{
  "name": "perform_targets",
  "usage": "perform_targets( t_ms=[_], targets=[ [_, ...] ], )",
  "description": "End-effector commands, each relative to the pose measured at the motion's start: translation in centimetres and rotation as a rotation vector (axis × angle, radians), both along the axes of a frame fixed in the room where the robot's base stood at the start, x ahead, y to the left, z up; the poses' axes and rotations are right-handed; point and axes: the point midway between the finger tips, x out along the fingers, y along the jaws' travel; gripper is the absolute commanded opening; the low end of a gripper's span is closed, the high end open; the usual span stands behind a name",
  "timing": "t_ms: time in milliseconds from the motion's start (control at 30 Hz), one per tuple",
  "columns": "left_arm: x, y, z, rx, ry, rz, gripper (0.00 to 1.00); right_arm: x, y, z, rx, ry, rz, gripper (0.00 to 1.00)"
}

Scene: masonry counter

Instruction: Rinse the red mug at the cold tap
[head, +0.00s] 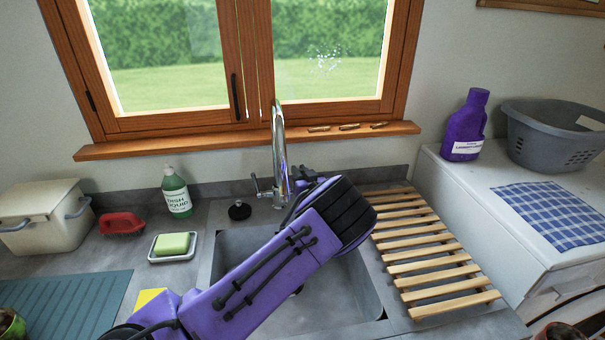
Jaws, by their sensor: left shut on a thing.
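The chrome tap (279,150) stands behind the sink (345,300), with a lever (262,189) on its left side. My left gripper (303,181) is at the right side of the tap's base, partly hidden behind my purple forearm. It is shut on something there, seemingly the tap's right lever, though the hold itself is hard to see. I cannot make out the red mug; my forearm covers much of the sink. No water is clearly visible. My right gripper is not in view.
Left of the sink are dish liquid (177,194), a green sponge on a dish (155,258), a red brush-like item (122,223) and a cream bin (40,220). A slatted wooden rack (425,253) lies right of the sink. Beyond it are a purple bottle (467,125) and a grey basket (555,135).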

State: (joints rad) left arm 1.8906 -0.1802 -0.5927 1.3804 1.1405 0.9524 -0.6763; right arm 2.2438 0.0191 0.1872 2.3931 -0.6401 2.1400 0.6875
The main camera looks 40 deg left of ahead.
Motion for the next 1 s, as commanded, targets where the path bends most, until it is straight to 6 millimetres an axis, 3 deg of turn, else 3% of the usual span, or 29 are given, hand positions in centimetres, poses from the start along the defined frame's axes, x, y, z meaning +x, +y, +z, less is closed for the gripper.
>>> perform_targets(
  t_ms=[767,800,867,1000],
  targets=[
    [-0.42,0.13,-0.74,-0.009,0.007,0.009,0.0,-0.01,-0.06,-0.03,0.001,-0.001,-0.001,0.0],
    [-0.42,0.12,-0.75,-0.01,0.007,0.009,0.22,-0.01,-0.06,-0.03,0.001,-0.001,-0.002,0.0],
    [-0.39,0.11,-0.73,-0.009,0.007,0.008,0.39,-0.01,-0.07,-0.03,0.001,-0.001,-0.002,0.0],
    [-0.14,-0.07,-0.5,-0.006,0.004,0.004,0.39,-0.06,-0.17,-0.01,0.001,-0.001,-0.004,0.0]
  ],
)
